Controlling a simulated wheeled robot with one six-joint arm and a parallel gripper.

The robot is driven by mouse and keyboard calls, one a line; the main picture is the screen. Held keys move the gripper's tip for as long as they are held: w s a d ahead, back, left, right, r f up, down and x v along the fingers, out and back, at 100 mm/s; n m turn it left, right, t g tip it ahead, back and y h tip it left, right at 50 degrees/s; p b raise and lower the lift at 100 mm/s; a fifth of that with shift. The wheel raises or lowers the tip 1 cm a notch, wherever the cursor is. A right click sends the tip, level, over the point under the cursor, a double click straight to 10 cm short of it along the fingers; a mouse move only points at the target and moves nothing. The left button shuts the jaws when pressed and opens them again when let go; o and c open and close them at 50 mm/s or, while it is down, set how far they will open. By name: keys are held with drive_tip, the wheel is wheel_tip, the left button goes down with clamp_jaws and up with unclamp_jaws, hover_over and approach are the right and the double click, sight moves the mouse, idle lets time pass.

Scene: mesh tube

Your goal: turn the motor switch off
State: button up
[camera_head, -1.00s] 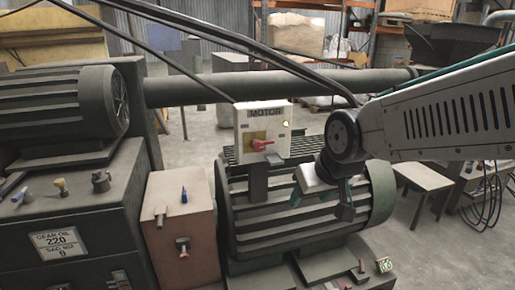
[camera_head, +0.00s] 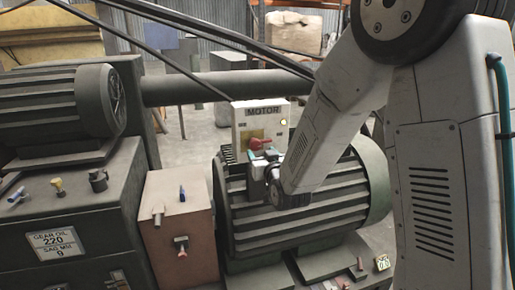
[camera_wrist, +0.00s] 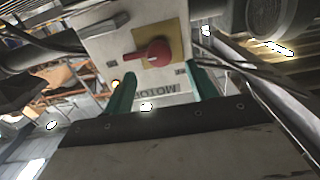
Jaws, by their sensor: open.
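The motor switch is a pale box (camera_head: 240,126) labelled MOTOR, standing on top of the green ribbed motor (camera_head: 330,205). Its red handle (camera_head: 261,143) sits on a yellow plate, and a small lamp (camera_head: 284,122) glows at its right side. In the wrist view the box shows upside down, and the red handle (camera_wrist: 152,52) lies roughly sideways. My gripper (camera_head: 264,158) is just in front of and below the handle. In the wrist view its two green fingers (camera_wrist: 163,88) are spread apart with nothing between them. The handle lies beyond the fingertips; I cannot tell any contact.
A rust-brown box (camera_head: 180,225) with small valves stands left of the motor. A dark gear housing (camera_head: 70,210) is further left. A thick horizontal pipe (camera_head: 185,90) and dark cables run behind the switch. My arm hides much of the right side.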

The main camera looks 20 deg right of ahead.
sight(256, 145)
drive_tip(key=w, duration=0.5)
drive_tip(key=shift+w, duration=0.2)
drive_tip(key=c, duration=1)
